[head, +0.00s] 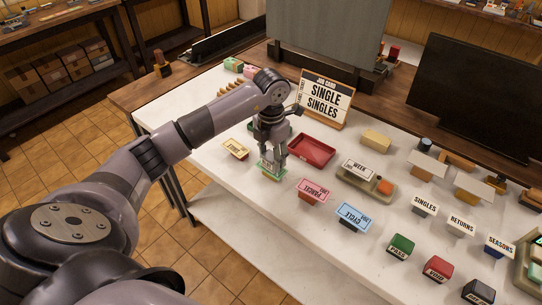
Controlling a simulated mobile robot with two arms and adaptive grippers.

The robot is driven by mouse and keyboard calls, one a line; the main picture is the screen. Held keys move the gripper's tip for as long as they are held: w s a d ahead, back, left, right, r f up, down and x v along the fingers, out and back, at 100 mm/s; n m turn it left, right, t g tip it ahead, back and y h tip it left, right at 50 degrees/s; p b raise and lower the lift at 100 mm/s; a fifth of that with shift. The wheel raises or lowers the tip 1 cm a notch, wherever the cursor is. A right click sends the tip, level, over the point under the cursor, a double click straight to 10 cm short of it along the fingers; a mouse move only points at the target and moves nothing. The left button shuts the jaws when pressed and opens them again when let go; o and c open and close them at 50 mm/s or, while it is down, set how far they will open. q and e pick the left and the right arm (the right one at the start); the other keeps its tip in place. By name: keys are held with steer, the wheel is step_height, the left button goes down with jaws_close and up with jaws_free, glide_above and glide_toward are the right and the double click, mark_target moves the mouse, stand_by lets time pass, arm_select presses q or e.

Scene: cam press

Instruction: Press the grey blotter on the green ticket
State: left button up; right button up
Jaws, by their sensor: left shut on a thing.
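The green ticket (268,174) lies on a small stand near the front left edge of the white counter, left of the pink PARCEL ticket. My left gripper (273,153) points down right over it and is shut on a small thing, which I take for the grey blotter. The fingers mostly hide that thing, and I cannot tell whether it touches the ticket. The fingers also cover part of the ticket's face. My right gripper is not in view.
A yellow ticket (235,149) stands left of my gripper and a red tray (312,149) right of it. Pink (314,190) and blue (354,216) tickets stand along the front. Several coloured blocks and cards fill the right side.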

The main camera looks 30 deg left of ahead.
arm_select(q)
steer(key=shift+s+f, duration=0.1)
steer(key=shift+f, duration=0.05)
steer(key=shift+r+p, duration=0.8)
steer(key=shift+r, duration=0.3)
steer(key=shift+r+p, duration=1.5)
steer(key=shift+r, duration=1)
